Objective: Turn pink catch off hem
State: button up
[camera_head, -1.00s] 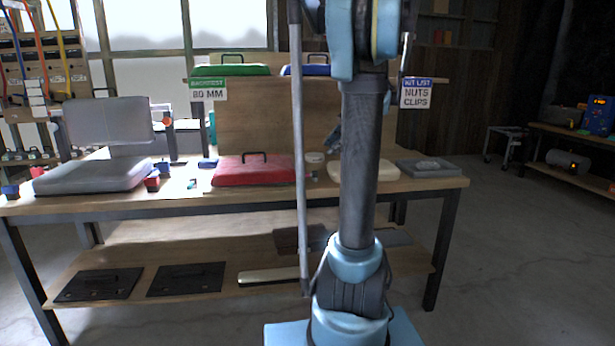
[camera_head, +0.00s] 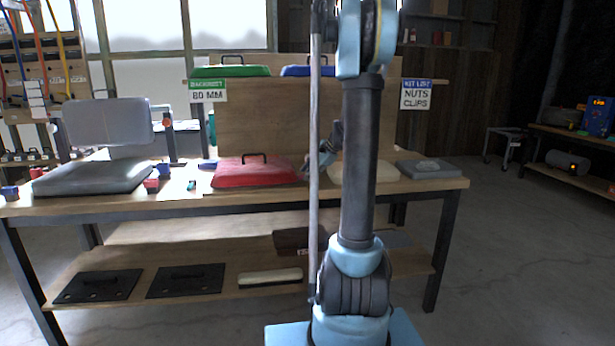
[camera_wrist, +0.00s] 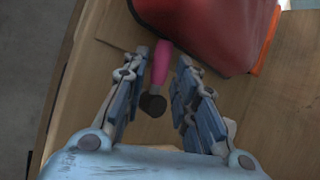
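The pink catch (camera_wrist: 161,60) shows in the wrist view as a short pink bar with a dark round end. It sticks out from beneath the edge of a red lid-like piece (camera_wrist: 205,30). My gripper (camera_wrist: 158,78) is open, with one finger on each side of the catch and small gaps visible. In the head view, my gripper (camera_head: 322,158) is small and partly hidden beside the right end of the red lid (camera_head: 255,176) on the bench. The catch cannot be made out there. I cannot tell which edge is the hem.
The wooden bench (camera_head: 210,200) also holds a grey lid (camera_head: 90,178) at left, a cream pad (camera_head: 375,174) and a grey piece (camera_head: 428,168) at right. An orange strip (camera_wrist: 266,45) lies along the red lid's edge. A back panel (camera_head: 250,125) stands behind.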

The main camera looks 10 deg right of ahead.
jog(key=shift+w+a+f, duration=0.2)
jog(key=shift+a+f, duration=0.05)
jog(key=shift+f, duration=0.15)
grip_shut()
jog(key=shift+a, duration=0.1)
